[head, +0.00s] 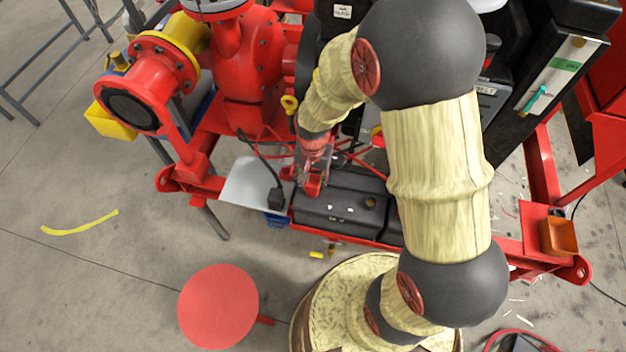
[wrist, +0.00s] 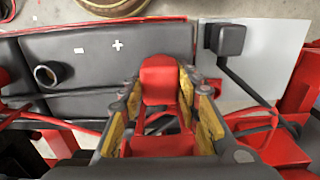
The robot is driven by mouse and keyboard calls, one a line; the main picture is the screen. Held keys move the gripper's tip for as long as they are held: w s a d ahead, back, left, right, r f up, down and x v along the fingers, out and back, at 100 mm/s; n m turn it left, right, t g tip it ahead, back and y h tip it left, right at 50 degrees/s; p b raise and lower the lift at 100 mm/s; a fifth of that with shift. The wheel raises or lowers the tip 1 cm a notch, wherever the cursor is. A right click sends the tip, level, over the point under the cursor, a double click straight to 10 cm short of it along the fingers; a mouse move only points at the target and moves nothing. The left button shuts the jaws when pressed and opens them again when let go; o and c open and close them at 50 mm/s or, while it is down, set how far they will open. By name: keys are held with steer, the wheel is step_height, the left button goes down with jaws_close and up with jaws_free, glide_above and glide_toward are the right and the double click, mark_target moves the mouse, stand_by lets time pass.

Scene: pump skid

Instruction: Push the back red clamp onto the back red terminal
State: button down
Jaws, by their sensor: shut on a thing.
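My gripper (head: 314,178) is shut on a red clamp (wrist: 160,82); the clamp also shows in the head view (head: 313,186). In the wrist view the clamp sits between the two yellow-padded fingers, and its front end projects past them. The gripper is over the left end of a black battery (head: 342,208), which also shows in the wrist view (wrist: 92,78) with white minus and plus marks. No red terminal can be made out; the clamp and fingers cover that part of the battery. I cannot tell whether the clamp touches the battery.
A black clamp (wrist: 226,38) on a black cable lies over a grey plate (wrist: 268,62) beside the battery; the clamp shows in the head view (head: 276,198). Red cables run close around the gripper. A red pump (head: 243,60) stands behind.

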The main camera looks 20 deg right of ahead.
steer(key=shift+f, duration=0.25)
steer(key=c, duration=1.2)
jaws_free()
step_height(320, 180, up, 12)
